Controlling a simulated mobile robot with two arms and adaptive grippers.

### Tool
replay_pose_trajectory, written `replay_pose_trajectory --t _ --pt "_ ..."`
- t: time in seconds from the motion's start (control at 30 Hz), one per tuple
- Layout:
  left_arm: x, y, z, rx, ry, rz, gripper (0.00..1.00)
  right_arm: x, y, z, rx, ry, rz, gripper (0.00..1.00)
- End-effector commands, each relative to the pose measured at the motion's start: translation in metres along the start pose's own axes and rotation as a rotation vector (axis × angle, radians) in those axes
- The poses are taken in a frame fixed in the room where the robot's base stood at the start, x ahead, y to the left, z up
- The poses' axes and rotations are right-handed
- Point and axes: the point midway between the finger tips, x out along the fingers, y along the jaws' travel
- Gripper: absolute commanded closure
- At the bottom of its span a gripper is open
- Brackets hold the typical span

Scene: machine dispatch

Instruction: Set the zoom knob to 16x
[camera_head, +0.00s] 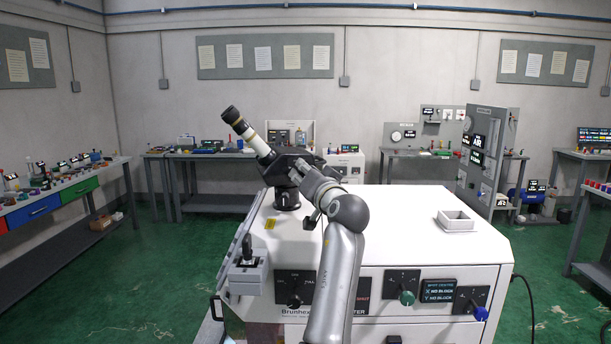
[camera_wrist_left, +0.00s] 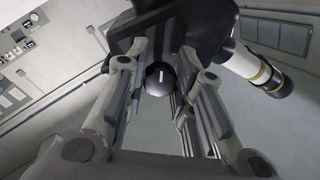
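The microscope (camera_head: 286,190) stands on the white machine cabinet, its dark head tilted and its white-and-black eyepiece tube (camera_head: 247,133) pointing up left. My left gripper (camera_head: 299,174) is at the right side of the microscope head. In the left wrist view, a round black knob (camera_wrist_left: 160,78) with a short white mark shows between the fingers of my left gripper (camera_wrist_left: 163,65). The fingers stand apart, one on each side of the knob; I cannot tell whether they touch it. In the head view the gripper hides this knob, and no zoom figures are readable. My right gripper is not in view.
The cabinet (camera_head: 405,240) has a joystick (camera_head: 248,250) at its left, a black dial (camera_head: 295,300) and a green knob (camera_head: 407,298) on its front, and a blue knob (camera_head: 481,313) at right. A small white square tray (camera_head: 456,221) sits on top. Much of the top is clear.

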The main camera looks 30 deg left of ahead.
Motion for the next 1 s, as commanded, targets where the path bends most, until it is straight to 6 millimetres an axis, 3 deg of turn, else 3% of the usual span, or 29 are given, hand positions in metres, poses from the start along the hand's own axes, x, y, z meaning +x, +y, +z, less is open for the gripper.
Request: replay_pose_trajectory --t 0.03,0.13,0.57,1.0 --pt "0.0 -0.001 -0.001 -0.001 0.001 -0.002 0.68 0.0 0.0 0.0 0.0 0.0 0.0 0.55" --pt "0.0 -0.001 0.0 -0.001 0.0 -0.001 0.55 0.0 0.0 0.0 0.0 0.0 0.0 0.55" --pt "-0.008 0.001 0.0 -0.002 0.0 0.0 0.54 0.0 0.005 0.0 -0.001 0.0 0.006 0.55" --pt "-0.093 0.001 0.0 -0.003 0.0 0.003 0.54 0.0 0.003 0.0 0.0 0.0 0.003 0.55"
